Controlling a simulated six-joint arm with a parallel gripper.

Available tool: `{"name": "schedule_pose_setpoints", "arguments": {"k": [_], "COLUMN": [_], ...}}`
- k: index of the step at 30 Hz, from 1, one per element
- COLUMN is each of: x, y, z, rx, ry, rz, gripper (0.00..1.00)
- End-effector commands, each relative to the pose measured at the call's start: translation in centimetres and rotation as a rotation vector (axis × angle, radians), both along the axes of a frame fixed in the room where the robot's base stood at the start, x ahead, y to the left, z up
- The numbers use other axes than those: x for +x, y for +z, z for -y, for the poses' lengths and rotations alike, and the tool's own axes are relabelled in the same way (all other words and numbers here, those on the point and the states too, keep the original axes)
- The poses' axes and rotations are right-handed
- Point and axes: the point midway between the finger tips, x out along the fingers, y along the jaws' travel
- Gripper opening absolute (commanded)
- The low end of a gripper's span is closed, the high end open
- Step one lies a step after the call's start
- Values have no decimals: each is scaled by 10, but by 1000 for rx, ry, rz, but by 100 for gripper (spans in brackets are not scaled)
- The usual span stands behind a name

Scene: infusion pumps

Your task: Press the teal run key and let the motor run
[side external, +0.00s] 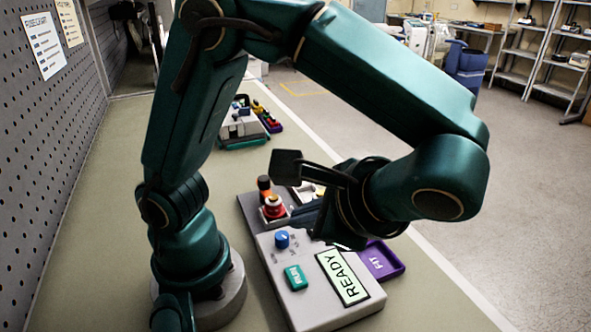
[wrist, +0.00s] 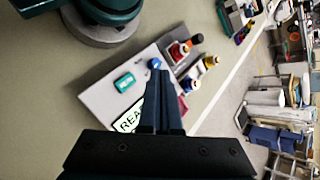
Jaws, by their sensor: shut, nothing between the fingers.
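The teal run key (side external: 296,277) is on the sloped front of a light grey pump (side external: 335,310), left of a display (side external: 343,277) that reads READY. A blue knob (side external: 282,239) is just behind the key. In the wrist view the key (wrist: 124,82) lies left of my gripper (wrist: 160,75), and the display (wrist: 133,117) is partly hidden behind the fingers. My gripper is shut and empty, with its fingers pointing over the pump. In the side view my wrist hides part of the fingers, and I cannot tell their height above the pump.
A red knob (side external: 274,207) and vials stand at the pump's back. A purple tray (side external: 383,262) marked FIT is at its right. Another device (side external: 240,125) stands farther back on the bench. A pegboard wall (side external: 50,150) borders the left. Bare bench (side external: 95,230) lies left of my base.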

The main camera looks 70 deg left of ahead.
Motion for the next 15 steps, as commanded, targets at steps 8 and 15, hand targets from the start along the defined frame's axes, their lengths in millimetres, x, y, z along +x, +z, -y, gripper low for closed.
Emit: {"name": "schedule_pose_setpoints", "arguments": {"k": [8, 15], "x": [0, 0], "y": [-12, -45], "z": [0, -1], "rx": [1, 3], "ry": [0, 0], "rz": [-3, -5], "gripper": [0, 0]}}
